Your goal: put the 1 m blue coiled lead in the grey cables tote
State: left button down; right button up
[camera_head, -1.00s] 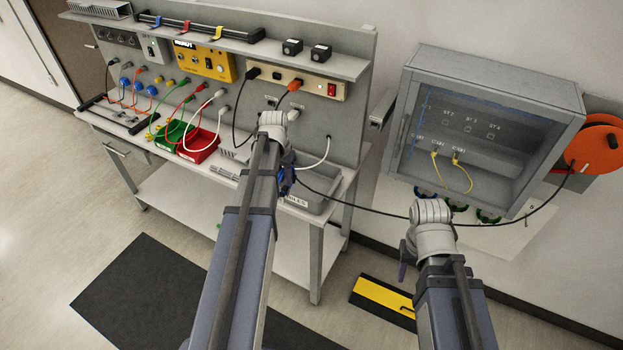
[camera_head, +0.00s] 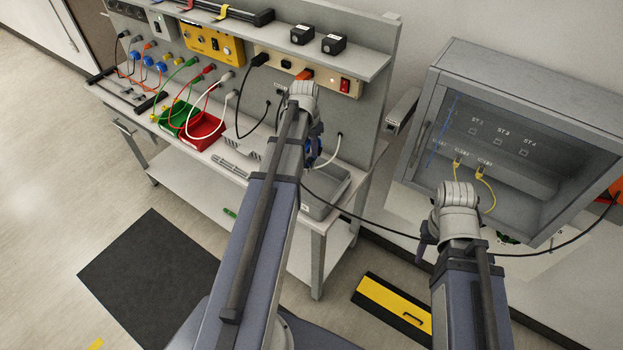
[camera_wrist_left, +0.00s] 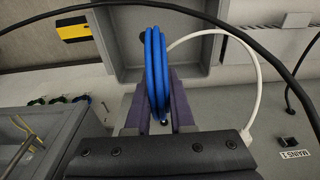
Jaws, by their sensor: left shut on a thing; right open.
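My left gripper (camera_wrist_left: 156,98) is shut on the blue coiled lead (camera_wrist_left: 155,65), whose loops stand up between the purple fingers in the left wrist view. The grey cables tote (camera_wrist_left: 199,68) lies behind the coil in that view. In the head view, the left gripper (camera_head: 314,150) is at the bench's right end, over or beside the tote (camera_head: 340,193), and my arm hides much of both. I cannot tell the coil's height above the tote. My right gripper (camera_head: 425,240) is open, apart from the bench and in front of the glass-fronted cabinet.
A black cable (camera_head: 385,229) hangs across from the tote area towards the cabinet (camera_head: 520,135). A white cable (camera_wrist_left: 240,50) arcs beside the coil. Red (camera_head: 206,128) and green bins stand further left on the bench. A yellow-black floor plate (camera_head: 393,303) lies below.

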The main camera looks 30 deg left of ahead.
aim_at(311, 169)
pick_arm(q)
jog(key=shift+f+b, duration=4.4)
jog(key=shift+f, duration=0.35)
jog(key=shift+f, duration=0.1)
jog(key=shift+f+b, duration=0.15)
jog(key=shift+b, duration=0.15)
jog(key=c, duration=0.8)
grip_release()
jog(key=r+p, duration=0.4)
jog(key=s+r+p, duration=0.1)
jog(key=r+p, duration=0.7)
jog(key=shift+s+r+p, duration=0.2)
jog(key=shift+r+p, duration=0.05)
jog(key=shift+p, duration=0.05)
